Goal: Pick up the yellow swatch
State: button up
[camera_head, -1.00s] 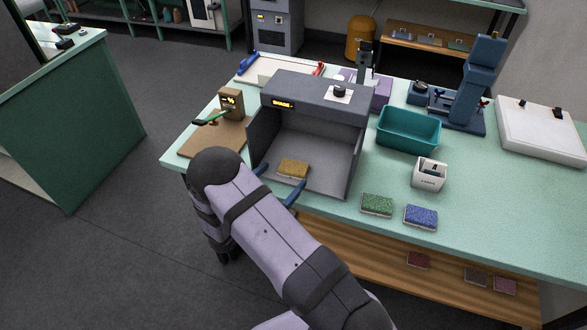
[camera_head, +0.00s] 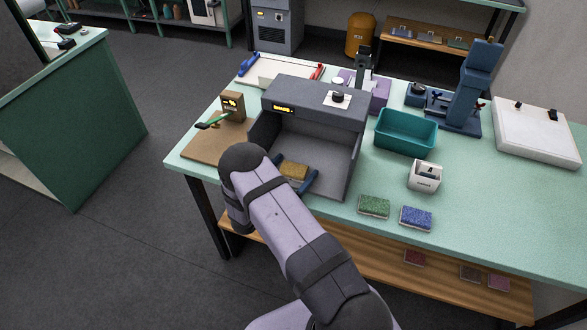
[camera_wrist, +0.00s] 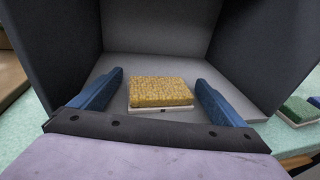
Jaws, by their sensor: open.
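The yellow swatch (camera_head: 294,170) is a fuzzy mustard block on a pale backing. It lies on the floor of the grey open-fronted box (camera_head: 340,163), near its front. In the wrist view the yellow swatch (camera_wrist: 161,91) lies between the two blue fingers of my gripper (camera_wrist: 160,88), with a gap on each side. My gripper (camera_head: 296,178) is open and reaches into the front of the box. My arm hides part of the box's left front in the head view.
A green swatch (camera_head: 374,206) and a blue swatch (camera_head: 416,217) lie on the table right of the box. A teal bin (camera_head: 405,133) and a white holder (camera_head: 425,175) stand to the right.

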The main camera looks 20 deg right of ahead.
aim_at(293, 169)
jog(key=shift+c, duration=0.4)
jog(key=c, duration=0.9)
jog(key=shift+r, duration=0.15)
jog(key=shift+r+b, duration=1.4)
jog(key=shift+r, duration=3.45)
